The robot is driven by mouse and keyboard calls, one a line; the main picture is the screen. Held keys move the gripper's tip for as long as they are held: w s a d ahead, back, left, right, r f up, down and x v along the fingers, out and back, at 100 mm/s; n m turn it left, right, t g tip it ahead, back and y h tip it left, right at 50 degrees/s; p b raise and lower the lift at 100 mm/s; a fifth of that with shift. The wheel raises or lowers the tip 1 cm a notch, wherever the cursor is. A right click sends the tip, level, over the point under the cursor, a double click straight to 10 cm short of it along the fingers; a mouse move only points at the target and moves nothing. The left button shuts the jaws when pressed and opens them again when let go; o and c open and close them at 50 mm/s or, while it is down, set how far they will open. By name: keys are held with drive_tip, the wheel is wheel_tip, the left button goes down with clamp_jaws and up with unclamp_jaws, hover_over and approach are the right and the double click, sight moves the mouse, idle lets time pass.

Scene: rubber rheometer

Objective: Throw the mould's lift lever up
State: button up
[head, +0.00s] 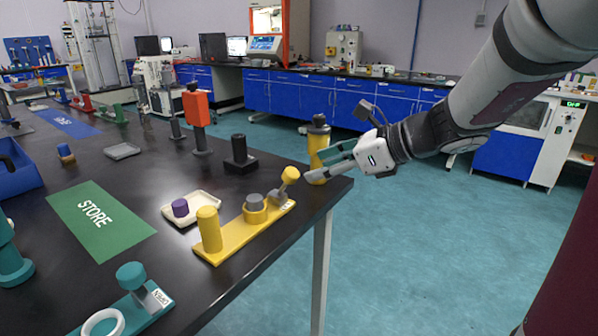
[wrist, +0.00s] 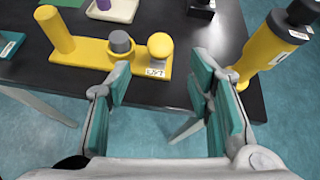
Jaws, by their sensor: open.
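The mould (head: 232,236) is a yellow base plate near the table's right edge, with a yellow post at its left end and a grey plug in a yellow ring at its middle. The lift lever (head: 290,174) has a round yellow knob and leans up from a grey pivot at the right end. The lever knob also shows in the wrist view (wrist: 160,46), above a white label reading LIFT. My gripper (head: 322,165) is open and empty, to the right of the knob and apart from it. In the wrist view its fingers (wrist: 160,72) spread either side of the knob's line.
A yellow cylinder with a black cap (head: 318,148) stands at the table's right corner, close beside my gripper. A teal fixture (head: 131,277) is at front left. A white tray (head: 206,208) with a purple piece and a black block (head: 240,157) lie behind the mould.

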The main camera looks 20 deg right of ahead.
drive_tip(key=shift+v, duration=2.25)
drive_tip(key=s+a+f+n+g, duration=0.4)
drive_tip(key=s+a+n+g, duration=0.3)
drive_tip(key=s+a+n, duration=0.8)
drive_tip(key=s+d+f+n+g+h, duration=0.1)
drive_tip(key=s+d+f+n+h, duration=0.15)
drive_tip(key=s+n, duration=0.4)
drive_tip(key=s+d+f+n+g+h, duration=0.1)
drive_tip(key=s+d+n+h, duration=0.1)
drive_tip(key=s+n+h, duration=0.35)
wheel_tip(320, 180, up, 27)
drive_tip(key=s+d+t+y+p, duration=0.1)
drive_tip(key=s+t+p, duration=0.1)
drive_tip(key=p, duration=2.3)
drive_tip(key=shift+n+t+p, duration=0.3)
drive_tip(key=shift+t+p, duration=0.05)
drive_tip(key=shift+t, duration=0.35)
